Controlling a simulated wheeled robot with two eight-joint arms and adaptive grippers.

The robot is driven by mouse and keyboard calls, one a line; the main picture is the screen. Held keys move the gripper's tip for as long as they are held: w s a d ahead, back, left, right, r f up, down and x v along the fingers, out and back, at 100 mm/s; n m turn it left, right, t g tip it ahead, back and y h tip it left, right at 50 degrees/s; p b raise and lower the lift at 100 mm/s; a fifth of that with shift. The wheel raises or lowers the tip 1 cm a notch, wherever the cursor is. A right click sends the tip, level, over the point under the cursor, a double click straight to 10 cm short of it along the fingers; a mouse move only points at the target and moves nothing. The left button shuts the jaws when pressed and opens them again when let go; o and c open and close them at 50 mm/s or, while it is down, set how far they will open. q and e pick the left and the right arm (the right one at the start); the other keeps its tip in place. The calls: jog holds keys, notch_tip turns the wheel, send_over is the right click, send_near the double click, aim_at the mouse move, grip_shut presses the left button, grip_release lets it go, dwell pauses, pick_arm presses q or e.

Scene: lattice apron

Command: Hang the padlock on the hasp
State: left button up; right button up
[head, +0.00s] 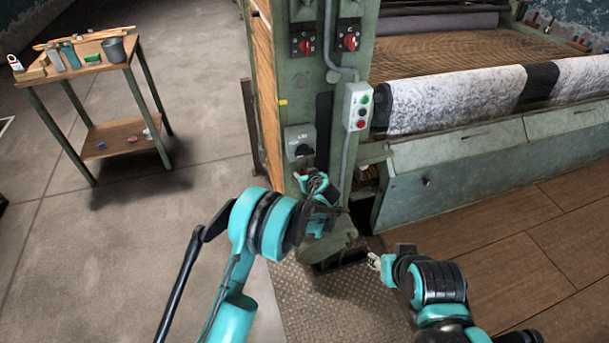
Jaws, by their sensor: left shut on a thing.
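My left gripper (312,186) is at the green machine post, just below a grey switch box (300,142) with a dark handle and a small label. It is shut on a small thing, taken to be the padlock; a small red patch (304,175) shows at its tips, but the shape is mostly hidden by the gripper. The hasp cannot be made out clearly; the area under the switch box is partly covered by my gripper. My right gripper (375,262) is lower right, apart from the post, and its jaws are too small to read.
A grey control box (357,107) with buttons and a conduit juts from the post above my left gripper. The machine's green lower panel (430,190) lies to the right. A wooden side table (115,70) with tools stands far left. The floor between is clear.

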dwell(0.3)
pick_arm(q)
jog(key=o, duration=1.3)
jog(key=shift+o, duration=0.2)
jog(key=v, duration=1.2)
jog(key=s+a+r+m+g+h, duration=0.1)
jog(key=s+a+r+g, duration=0.2)
jog(key=s+a+r, duration=1)
jog(key=s+a+m+h, duration=0.1)
jog(key=s+a, duration=0.2)
jog(key=s, duration=0.7)
jog(key=s+a+f+m+h, duration=0.1)
jog(key=s+a, duration=0.3)
jog(key=s, duration=0.6)
jog(key=shift+s+f+m+g+h, duration=0.2)
jog(key=shift+m+g+h, duration=0.1)
jog(key=shift+g, duration=0.1)
